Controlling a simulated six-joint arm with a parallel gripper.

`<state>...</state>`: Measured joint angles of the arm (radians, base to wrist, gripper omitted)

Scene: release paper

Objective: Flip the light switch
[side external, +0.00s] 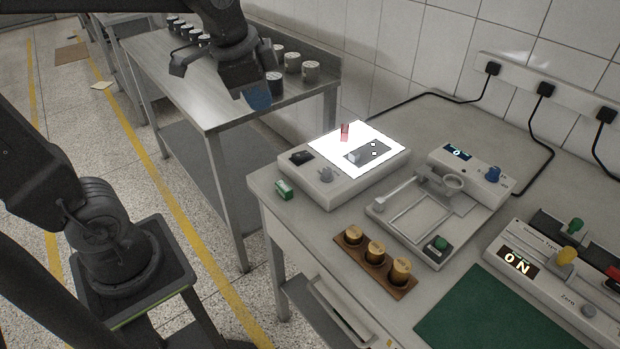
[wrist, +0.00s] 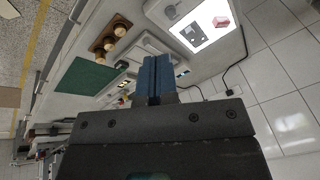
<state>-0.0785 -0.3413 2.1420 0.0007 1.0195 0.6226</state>
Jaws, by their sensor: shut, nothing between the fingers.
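The light box (side external: 340,186) stands at the left end of the work table, and its white panel (side external: 325,144) is glowing. A black switch (side external: 301,157) sits on the box's front-left strip, beside a grey knob (side external: 326,174); its rocker position is too small to tell. My gripper (side external: 258,100) is shut and empty, with blue fingertips pointing down. In the side view it appears up and left of the box, apart from the switch. In the wrist view, the blue fingers (wrist: 158,72) are together and the lit panel (wrist: 225,12) shows above right of them.
A pinkish-red block (side external: 345,131) and a dark plate (side external: 368,152) lie on the panel. A small green block (side external: 284,189) lies at the table's left edge. Brass weights in a wooden holder (side external: 376,286), a balance-like device (side external: 420,247) and a green mat (side external: 495,318) are to the right.

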